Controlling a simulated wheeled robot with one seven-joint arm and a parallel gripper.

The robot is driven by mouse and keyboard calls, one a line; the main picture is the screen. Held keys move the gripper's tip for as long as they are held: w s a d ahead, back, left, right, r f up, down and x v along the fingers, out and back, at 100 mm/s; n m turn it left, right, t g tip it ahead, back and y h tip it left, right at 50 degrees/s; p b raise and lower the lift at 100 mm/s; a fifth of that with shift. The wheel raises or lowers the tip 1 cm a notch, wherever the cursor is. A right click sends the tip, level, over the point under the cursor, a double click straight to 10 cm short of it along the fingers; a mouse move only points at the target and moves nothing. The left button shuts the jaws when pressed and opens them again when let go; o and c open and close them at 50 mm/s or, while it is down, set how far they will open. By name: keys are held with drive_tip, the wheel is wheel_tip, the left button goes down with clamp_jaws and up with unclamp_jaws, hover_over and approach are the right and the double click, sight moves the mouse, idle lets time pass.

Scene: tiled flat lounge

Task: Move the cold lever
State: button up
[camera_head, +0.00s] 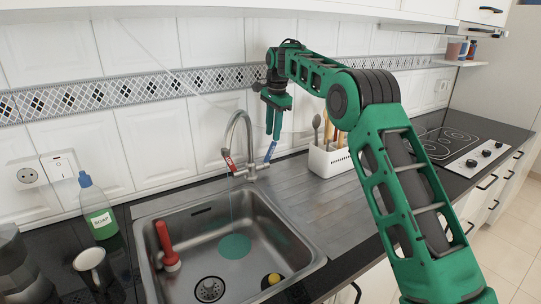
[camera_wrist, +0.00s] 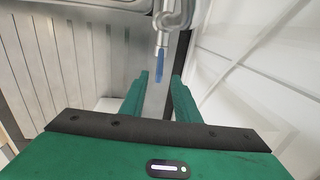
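The cold lever is the blue lever (camera_head: 271,150) on the right side of the metal faucet (camera_head: 239,140). A red lever (camera_head: 227,160) is on the faucet's left side. My gripper (camera_head: 272,134) hangs fingers down just above the blue lever. In the wrist view, my gripper (camera_wrist: 160,75) is open, with a clear gap between its two green fingers. The blue lever (camera_wrist: 160,58) shows in line with that gap, its free end around the fingertips. I see no finger closed on it, and cannot tell whether one touches it.
A soap bottle (camera_head: 97,208) and a mug (camera_head: 92,268) stand left. A white utensil holder (camera_head: 328,162) stands close to the right of my gripper. The tiled wall (camera_head: 205,125) is close behind.

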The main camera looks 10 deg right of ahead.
sight(271, 155)
drive_tip(key=f, duration=0.3)
drive_tip(key=w+f, duration=0.1)
drive_tip(key=f, duration=0.6)
drive_tip(key=shift+w+a+f, duration=0.15)
drive_tip(key=shift+a+f, duration=0.15)
drive_tip(key=shift+f, duration=0.05)
clamp_jaws()
